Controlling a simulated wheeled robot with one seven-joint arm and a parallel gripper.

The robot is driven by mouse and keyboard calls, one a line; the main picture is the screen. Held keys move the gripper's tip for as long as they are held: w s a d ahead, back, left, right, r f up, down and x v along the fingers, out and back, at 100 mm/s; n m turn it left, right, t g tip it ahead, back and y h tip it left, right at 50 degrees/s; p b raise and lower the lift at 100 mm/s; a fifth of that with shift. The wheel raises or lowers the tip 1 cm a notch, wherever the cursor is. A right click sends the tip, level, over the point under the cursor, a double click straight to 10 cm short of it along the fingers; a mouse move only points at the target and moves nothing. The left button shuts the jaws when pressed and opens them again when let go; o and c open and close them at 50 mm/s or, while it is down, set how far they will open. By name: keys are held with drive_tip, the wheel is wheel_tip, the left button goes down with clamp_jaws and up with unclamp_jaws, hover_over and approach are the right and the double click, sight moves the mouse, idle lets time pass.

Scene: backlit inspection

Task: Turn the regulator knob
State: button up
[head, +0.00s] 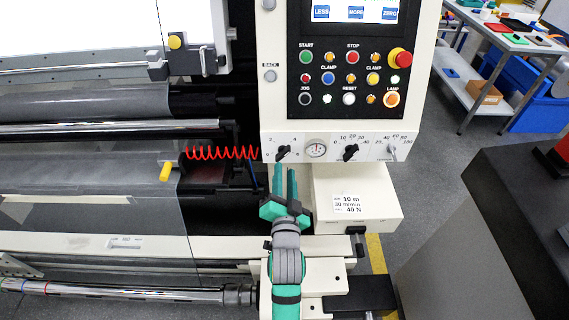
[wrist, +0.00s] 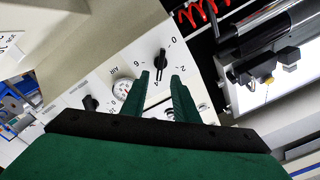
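The regulator knob (head: 283,152) is a small black knob at the left end of the white strip below the button panel, with a scale from 0 to 6 around it. It also shows in the wrist view (wrist: 160,60), just beyond the fingertips. A round air gauge (head: 316,150) sits to its right in the head view. My gripper (head: 285,172) has green fingers pointing up at the strip, just below the knob. In the wrist view the fingers (wrist: 161,80) are apart with nothing between them. The knob lies in line with the gap, not between the fingers.
Two more knobs, a black one (head: 351,152) and a grey one (head: 393,150), sit further right on the strip. A white box (head: 358,199) juts out below. A red coiled hose (head: 222,153) runs to the left. The button panel (head: 352,75) is above.

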drive_tip(key=shift+s, duration=2.05)
drive_tip(key=s+f+n+g, duration=0.15)
drive_tip(key=s+f, duration=0.25)
drive_tip(key=s, duration=0.4)
drive_tip(key=s+f+n, duration=0.2)
drive_tip(key=s+f, duration=0.2)
drive_tip(key=s, duration=0.5)
drive_tip(key=s+f+n+g, duration=0.1)
drive_tip(key=s+f+n, duration=0.1)
drive_tip(key=s+f, duration=0.45)
drive_tip(key=s+r+n, duration=0.2)
drive_tip(key=s, duration=1.1)
drive_tip(key=shift+a+r, duration=0.35)
drive_tip(key=shift+a, duration=0.05)
drive_tip(key=shift+n, duration=0.25)
